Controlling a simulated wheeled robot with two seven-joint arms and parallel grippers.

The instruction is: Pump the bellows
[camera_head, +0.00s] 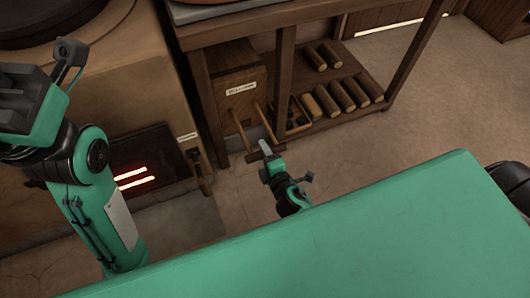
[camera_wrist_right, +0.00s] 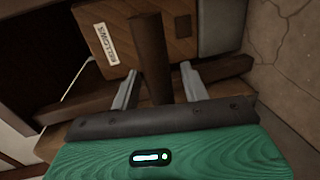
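The bellows box (camera_head: 240,88) is a brown wooden case with a white label, under the bench in the head view. Two wooden rods (camera_head: 240,130) run from it to a short wooden crossbar handle (camera_head: 251,157). My right gripper (camera_head: 266,150) is at the handle. In the right wrist view its two grey fingers (camera_wrist_right: 158,82) stand apart, with a dark wooden bar (camera_wrist_right: 150,45) between them and narrow gaps on both sides. The bellows label (camera_wrist_right: 105,44) shows there too. My left gripper (camera_head: 25,100) is raised at the far left; its fingertips are not clear.
Left of the bellows, a stone hearth (camera_head: 125,70) has a glowing opening (camera_head: 135,178). Several wooden cylinders (camera_head: 340,95) lie on the lower shelf beside a small divided box (camera_head: 297,115). A bench leg (camera_head: 284,80) stands just right of the bellows. The floor (camera_head: 440,110) at right is clear.

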